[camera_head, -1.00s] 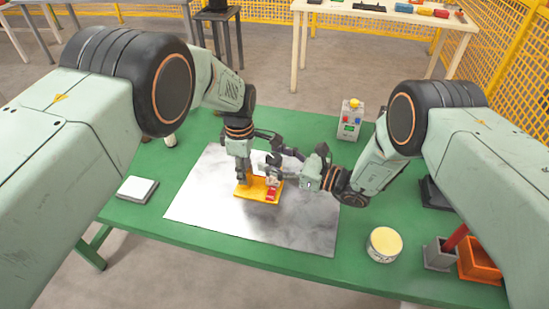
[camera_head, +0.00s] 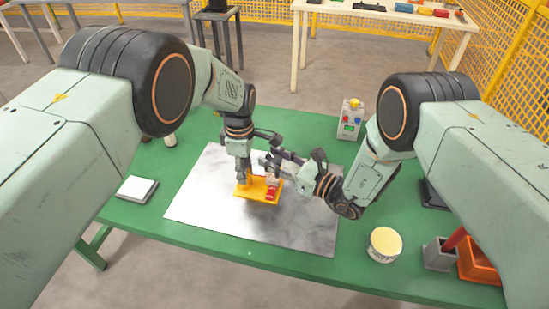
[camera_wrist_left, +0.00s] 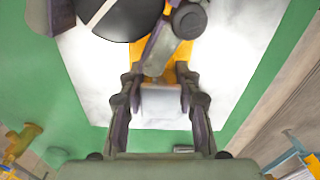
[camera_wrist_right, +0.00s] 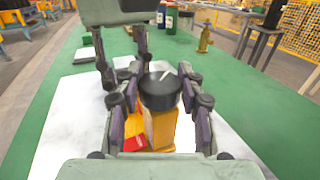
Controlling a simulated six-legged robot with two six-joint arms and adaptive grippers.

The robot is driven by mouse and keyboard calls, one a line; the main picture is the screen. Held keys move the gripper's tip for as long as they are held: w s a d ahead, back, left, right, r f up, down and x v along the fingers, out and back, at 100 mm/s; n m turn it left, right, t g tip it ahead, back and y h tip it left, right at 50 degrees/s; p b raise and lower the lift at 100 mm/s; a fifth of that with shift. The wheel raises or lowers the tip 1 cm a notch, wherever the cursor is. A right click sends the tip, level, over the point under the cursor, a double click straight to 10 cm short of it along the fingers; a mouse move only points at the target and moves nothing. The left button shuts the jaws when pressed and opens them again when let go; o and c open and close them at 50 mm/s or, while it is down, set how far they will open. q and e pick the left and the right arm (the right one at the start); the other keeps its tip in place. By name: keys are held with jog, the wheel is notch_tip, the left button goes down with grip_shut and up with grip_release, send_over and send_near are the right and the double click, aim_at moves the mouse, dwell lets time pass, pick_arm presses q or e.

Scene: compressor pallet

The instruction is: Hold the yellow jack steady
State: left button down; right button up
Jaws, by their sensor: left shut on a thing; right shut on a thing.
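The yellow jack (camera_head: 258,195) lies on the bright metal sheet (camera_head: 300,228), with a red part (camera_head: 272,193) at its right end. My left gripper (camera_head: 243,180) comes down on the jack's left part and is shut on it. In the left wrist view a pale block (camera_wrist_left: 161,100) shows between its fingers, with the yellow body behind. My right gripper (camera_head: 268,168) reaches in from the right above the jack. In the right wrist view its fingers are at a round black knob (camera_wrist_right: 160,92) over the yellow body. Fingers hide part of the jack.
The green table (camera_head: 190,240) holds a white pad (camera_head: 137,189) at left, a control box with buttons (camera_head: 350,119) at back, and a yellow-topped can (camera_head: 384,244) at right. A grey holder (camera_head: 439,254) and orange bin (camera_head: 480,262) stand at the right edge.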

jog(key=shift+a+m+t+h, duration=0.1)
jog(key=shift+m+t+h, duration=1.2)
jog(key=shift+t+h, duration=0.15)
jog(key=o, duration=1.2)
jog(key=v, duration=1.2)
